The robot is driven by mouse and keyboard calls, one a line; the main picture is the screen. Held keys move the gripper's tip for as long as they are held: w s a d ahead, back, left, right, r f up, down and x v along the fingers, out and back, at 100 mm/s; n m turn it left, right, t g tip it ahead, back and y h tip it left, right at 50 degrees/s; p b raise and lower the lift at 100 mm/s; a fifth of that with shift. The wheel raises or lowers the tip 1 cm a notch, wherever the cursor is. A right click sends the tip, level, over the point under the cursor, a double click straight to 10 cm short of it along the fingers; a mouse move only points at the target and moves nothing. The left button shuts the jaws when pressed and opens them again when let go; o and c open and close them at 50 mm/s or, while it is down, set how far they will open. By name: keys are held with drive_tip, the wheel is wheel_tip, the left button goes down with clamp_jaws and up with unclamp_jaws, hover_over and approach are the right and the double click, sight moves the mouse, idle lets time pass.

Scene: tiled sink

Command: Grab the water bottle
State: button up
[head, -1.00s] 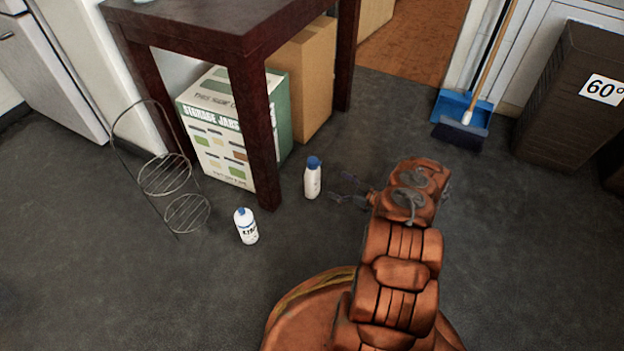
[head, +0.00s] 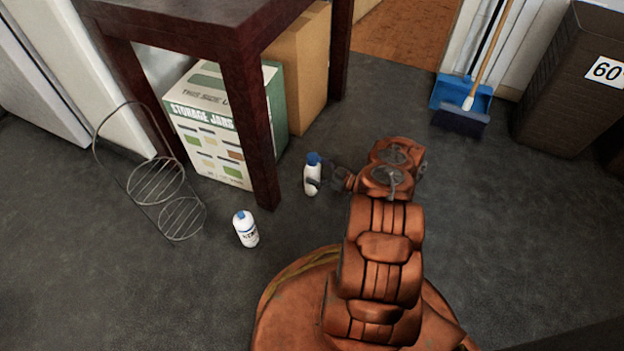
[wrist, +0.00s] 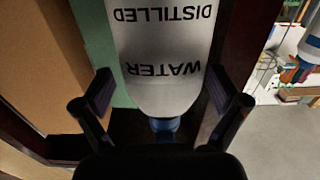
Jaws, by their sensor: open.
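The water bottle (head: 311,181) is white with a blue cap and stands upright on the dark floor beside the table leg. In the wrist view the bottle (wrist: 160,50) appears upside down, with "DISTILLED WATER" printed on it. My gripper (head: 322,183) is at the bottle from its right side. In the wrist view my gripper (wrist: 161,100) is open, with one finger on each side of the bottle. A gap shows between the fingers and the bottle. The far side of the bottle is hidden.
A second white bottle (head: 246,229) with a blue cap stands to the left. A wire rack (head: 155,182) is further left. A dark table leg (head: 254,135) and a storage jars box (head: 209,135) stand close behind. A blue dustpan (head: 465,93) is at upper right.

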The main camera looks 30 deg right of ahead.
sight(306, 168)
drive_tip(key=b+x, duration=0.1)
drive_tip(key=x, duration=0.2)
drive_tip(key=shift+s+a+f+b, duration=0.1)
drive_tip(key=shift+a+f+b, duration=0.1)
drive_tip(key=shift+b, duration=0.1)
drive_tip(key=shift+r, duration=0.15)
drive_tip(key=shift+a, duration=0.1)
drive_tip(key=c, duration=1.7)
drive_tip(key=shift+r, duration=0.1)
